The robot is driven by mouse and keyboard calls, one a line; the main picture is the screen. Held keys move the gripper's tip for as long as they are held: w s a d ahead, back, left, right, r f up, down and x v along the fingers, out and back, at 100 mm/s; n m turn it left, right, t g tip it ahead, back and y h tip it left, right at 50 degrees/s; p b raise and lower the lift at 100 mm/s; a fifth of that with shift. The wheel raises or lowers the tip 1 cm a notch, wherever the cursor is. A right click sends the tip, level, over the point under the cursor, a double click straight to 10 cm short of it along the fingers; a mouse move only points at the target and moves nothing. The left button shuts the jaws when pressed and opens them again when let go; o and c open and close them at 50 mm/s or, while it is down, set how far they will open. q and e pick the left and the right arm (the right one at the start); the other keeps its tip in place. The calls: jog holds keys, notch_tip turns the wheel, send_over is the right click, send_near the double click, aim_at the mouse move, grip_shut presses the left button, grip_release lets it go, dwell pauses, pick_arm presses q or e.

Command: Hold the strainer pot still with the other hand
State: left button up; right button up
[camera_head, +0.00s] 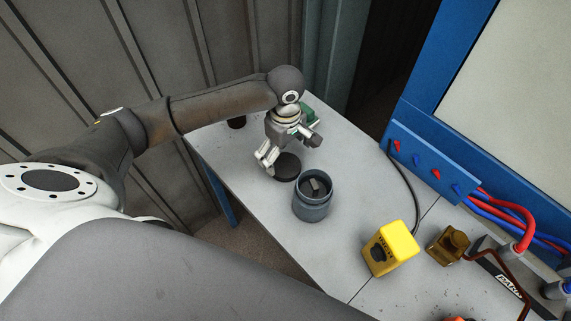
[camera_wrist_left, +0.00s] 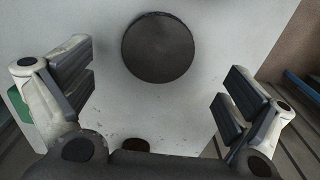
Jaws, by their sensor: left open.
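The strainer pot appears to be the grey-blue round pot (camera_head: 311,208) standing upright on the table, with a small grey piece inside its open top. My left gripper (camera_head: 288,153) is open and empty, pointing down above the disc and apart from the pot. In the left wrist view the disc (camera_wrist_left: 158,47) lies ahead of the spread fingers (camera_wrist_left: 157,95), with nothing between them. The pot does not show there. My right gripper is not in view.
A yellow can-like block (camera_head: 391,247) and a brown fitting (camera_head: 448,245) stand right of the pot. A green object (camera_head: 307,114) and a dark cup-like object (camera_head: 236,122) are at the back. A blue panel (camera_head: 430,160) with red and blue hoses borders the right. Table left of the pot is clear.

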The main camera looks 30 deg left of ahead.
aim_at(285, 165)
pick_arm(q)
jog(key=shift+w+a+f+p, duration=0.1)
jog(key=shift+f+p, duration=0.4)
jog(key=shift+f, duration=2.1)
jog(key=c, duration=0.9)
